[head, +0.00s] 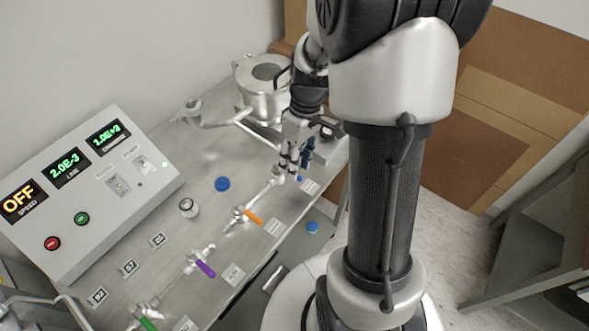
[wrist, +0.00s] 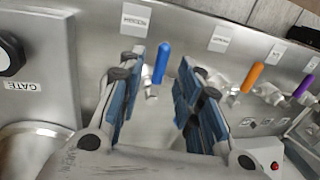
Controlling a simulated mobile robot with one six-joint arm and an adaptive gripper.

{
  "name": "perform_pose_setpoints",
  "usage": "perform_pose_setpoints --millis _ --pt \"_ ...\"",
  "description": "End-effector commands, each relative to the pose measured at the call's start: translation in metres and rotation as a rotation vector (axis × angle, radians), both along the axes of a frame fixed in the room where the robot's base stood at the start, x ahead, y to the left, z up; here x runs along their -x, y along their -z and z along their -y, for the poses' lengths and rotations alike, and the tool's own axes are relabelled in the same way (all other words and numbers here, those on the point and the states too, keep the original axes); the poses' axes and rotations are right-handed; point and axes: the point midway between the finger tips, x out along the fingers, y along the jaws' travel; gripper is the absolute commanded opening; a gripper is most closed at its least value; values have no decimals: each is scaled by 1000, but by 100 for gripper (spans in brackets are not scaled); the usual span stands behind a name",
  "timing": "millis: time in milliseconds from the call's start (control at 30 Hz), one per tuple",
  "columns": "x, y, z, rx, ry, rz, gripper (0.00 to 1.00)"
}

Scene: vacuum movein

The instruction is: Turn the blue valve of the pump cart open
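The blue valve handle (wrist: 162,62) stands out from its metal fitting in the wrist view, in line with the gap between my fingers and just beyond their tips. In the head view only a small bit of the blue handle (head: 300,178) shows under my gripper (head: 293,160). My gripper, also in the wrist view (wrist: 160,88), is open, with its two blue-padded fingers apart and nothing between the pads. Whether a fingertip touches the handle cannot be told. The pump cart (head: 205,205) has a metal top.
An orange handle (head: 251,217), a purple handle (head: 204,268) and a green handle (head: 147,323) lie along the same pipe line. A control panel (head: 95,195) shows OFF. A metal chamber (head: 262,95) stands behind. A blue cap (head: 222,184) lies on the cart.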

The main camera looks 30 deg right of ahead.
Motion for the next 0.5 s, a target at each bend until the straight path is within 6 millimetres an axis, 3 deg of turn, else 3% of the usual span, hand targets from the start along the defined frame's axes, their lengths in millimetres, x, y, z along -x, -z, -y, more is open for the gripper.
perform_pose_setpoints --millis 167,500 --pt "1 16 -3 -1 0 -1 32" --pt "1 18 -4 -1 0 0 31"
